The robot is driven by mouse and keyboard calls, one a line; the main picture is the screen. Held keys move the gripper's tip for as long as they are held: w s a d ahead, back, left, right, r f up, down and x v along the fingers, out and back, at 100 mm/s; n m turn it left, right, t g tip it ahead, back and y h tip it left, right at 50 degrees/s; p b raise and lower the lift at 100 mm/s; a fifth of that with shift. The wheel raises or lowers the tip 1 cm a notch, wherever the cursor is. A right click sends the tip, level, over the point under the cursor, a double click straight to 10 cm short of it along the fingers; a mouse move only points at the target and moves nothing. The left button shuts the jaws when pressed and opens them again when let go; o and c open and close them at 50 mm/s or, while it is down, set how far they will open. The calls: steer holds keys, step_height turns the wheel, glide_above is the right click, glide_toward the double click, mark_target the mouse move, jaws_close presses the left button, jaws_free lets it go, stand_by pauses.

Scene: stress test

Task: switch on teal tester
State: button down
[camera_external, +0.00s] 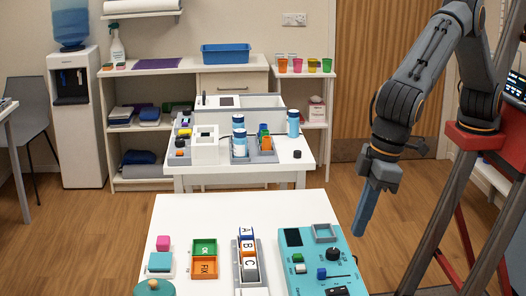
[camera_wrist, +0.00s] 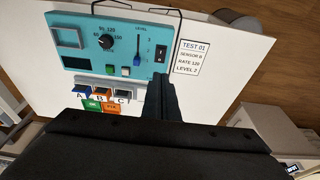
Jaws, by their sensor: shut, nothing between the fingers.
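The teal tester (camera_external: 312,261) lies on the white front table. It also shows in the wrist view (camera_wrist: 80,58). Its face carries a black dial knob (camera_wrist: 106,42), a blue LEVEL slider (camera_wrist: 137,60), a green button (camera_wrist: 110,71), a white button (camera_wrist: 125,71) and a black rocker switch (camera_wrist: 159,53) at its right end. I cannot tell the switch's position. My gripper (camera_external: 358,233) is shut and empty, pointing down at the right of the tester. In the wrist view its fingers (camera_wrist: 160,78) appear just below the rocker switch; contact cannot be told.
A card reading TEST 01, SENSOR B, RATE 120, LEVEL 2 (camera_wrist: 190,57) lies beside the tester. A rack of A, B, C blocks (camera_external: 248,262) and green and orange trays (camera_external: 204,268) stand left of it. Another cluttered white table (camera_external: 230,170) stands behind.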

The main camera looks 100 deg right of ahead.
steer(key=p, duration=0.5)
glide_above(346, 288)
steer(key=s+x, duration=0.1)
steer(key=x, duration=0.7)
steer(key=s+x, duration=0.1)
steer(key=x, duration=0.3)
steer(key=shift+s+f, duration=0.25)
steer(key=shift+s, duration=0.05)
steer(key=shift+f, duration=0.6)
steer(key=shift+s+f+b, duration=0.35)
steer(key=shift+f+b, duration=0.3)
steer(key=shift+b, duration=0.35)
steer(key=shift+r, duration=0.15)
steer(key=shift+w, duration=0.1)
steer(key=shift+w+r, duration=0.25)
steer(key=shift+w, duration=0.4)
